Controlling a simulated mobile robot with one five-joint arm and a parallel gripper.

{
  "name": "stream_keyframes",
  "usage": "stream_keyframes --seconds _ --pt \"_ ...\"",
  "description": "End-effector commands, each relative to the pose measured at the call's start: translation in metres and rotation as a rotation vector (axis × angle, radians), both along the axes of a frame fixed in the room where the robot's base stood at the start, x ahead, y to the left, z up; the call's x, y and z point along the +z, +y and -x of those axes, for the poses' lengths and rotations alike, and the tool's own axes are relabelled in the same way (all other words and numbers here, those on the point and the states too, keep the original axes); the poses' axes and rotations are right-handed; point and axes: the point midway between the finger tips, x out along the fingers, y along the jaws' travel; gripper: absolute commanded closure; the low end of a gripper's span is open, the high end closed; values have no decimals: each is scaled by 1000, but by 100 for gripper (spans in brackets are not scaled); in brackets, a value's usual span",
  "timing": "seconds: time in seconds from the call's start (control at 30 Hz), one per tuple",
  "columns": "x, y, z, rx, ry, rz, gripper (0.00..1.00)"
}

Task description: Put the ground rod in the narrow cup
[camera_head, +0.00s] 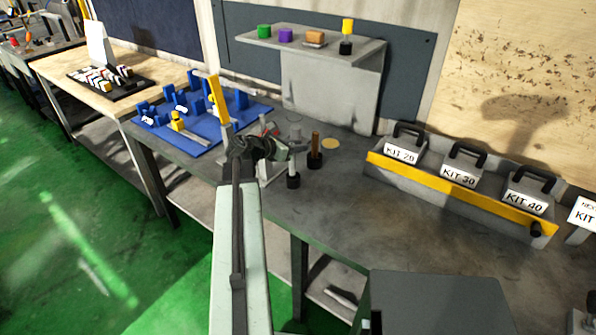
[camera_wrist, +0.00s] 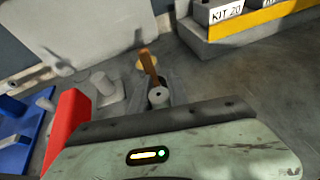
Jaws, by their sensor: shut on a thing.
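My gripper (camera_head: 290,151) is over the grey bench and shut on an upright grey metal rod (camera_head: 294,167). The rod's round end shows in the wrist view (camera_wrist: 158,96). A small black cup-like piece (camera_head: 293,181) is at the rod's lower end; I cannot tell whether the rod is seated in it or only in line with it. A brown rod (camera_head: 315,142) stands upright in a dark cup (camera_head: 315,161) just right of my gripper; this brown rod also shows in the wrist view (camera_wrist: 149,68). I cannot tell which cup is the narrow one.
A blue fixture board (camera_head: 195,137) lies to the left. A grey raised shelf (camera_head: 340,52) holding coloured pieces stands behind. A yellow disc (camera_head: 332,143) lies on the bench near the brown rod. A rack of kit boxes (camera_head: 459,195) is at right. The front middle bench is clear.

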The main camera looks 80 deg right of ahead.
Motion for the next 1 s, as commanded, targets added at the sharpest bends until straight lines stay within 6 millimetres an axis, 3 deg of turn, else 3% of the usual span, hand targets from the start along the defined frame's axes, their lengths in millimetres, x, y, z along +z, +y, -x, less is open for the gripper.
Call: stream_keyframes --seconds 0.03,0.2,0.43,0.8,0.83,0.9,1.0 --pt "-11 0 1 -1 1 0 100" --pt "-12 -1 3 -4 1 0 100" --pt "-48 -1 3 -4 1 0 100" --pt "-48 -1 4 -5 1 0 100" --pt "-48 -1 4 -5 0 0 76" --pt "-47 -1 4 -5 0 0 57" --pt "-47 -1 4 -5 0 0 57"
